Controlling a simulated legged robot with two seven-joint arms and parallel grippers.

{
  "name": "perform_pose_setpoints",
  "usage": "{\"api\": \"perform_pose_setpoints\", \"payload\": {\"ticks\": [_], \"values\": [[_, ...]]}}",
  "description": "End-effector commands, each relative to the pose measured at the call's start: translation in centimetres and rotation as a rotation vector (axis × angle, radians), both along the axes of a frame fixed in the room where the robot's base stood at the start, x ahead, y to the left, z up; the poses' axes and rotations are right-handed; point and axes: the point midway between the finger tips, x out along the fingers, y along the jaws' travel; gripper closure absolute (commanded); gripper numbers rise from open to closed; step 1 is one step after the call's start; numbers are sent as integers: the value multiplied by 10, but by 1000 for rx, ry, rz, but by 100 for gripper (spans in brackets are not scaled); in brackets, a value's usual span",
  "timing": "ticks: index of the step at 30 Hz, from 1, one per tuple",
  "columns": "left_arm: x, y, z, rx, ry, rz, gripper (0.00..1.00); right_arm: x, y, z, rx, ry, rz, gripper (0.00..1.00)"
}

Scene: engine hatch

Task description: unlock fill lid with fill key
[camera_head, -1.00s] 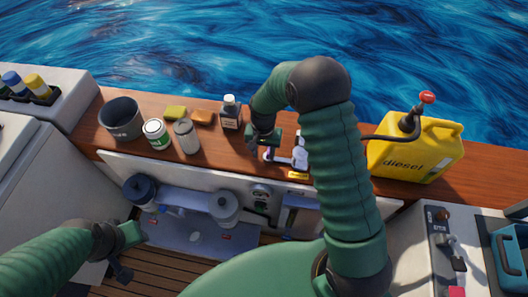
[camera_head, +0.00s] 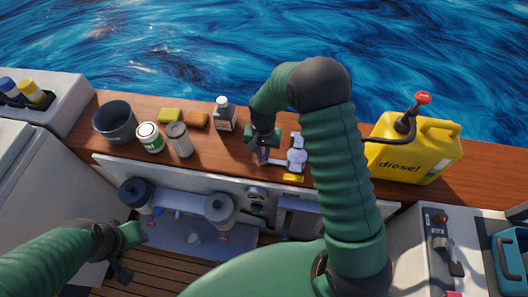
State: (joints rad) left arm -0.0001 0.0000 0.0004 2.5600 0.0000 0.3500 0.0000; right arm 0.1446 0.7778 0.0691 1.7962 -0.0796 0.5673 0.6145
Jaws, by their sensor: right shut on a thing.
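My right gripper (camera_head: 262,150) points down over the wooden deck, left of a white and silver fitting (camera_head: 297,152) that looks like the fill lid. A thin pale piece extends from beside the fingertips toward the fitting; I cannot tell whether the key is in the lid. A yellow label (camera_head: 293,178) lies in front of the fitting. My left gripper (camera_head: 130,254) is low at the left, apart from the deck; its jaw opening is unclear.
A yellow diesel can (camera_head: 405,160) with a red-topped spout stands at the right. A dark pot (camera_head: 115,123), a green-labelled can (camera_head: 150,138), a grey can (camera_head: 179,140) and a white-capped bottle (camera_head: 224,115) stand to the left. The open hatch (camera_head: 195,238) is below.

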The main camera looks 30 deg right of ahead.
Motion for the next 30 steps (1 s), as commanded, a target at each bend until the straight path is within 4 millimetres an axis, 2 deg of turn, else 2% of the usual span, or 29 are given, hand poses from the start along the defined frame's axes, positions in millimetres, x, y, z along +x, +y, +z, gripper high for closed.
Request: {"api": "perform_pose_setpoints", "payload": {"ticks": [8,14,30], "values": [[0,0,3,0,0,0,64,-2,-2,-1,-5,7,46,100],[0,0,11,0,0,0,64,-2,-3,0,-2,6,158,100],[0,0,35,0,0,0,64,-2,-3,1,-2,1,654,100]]}}
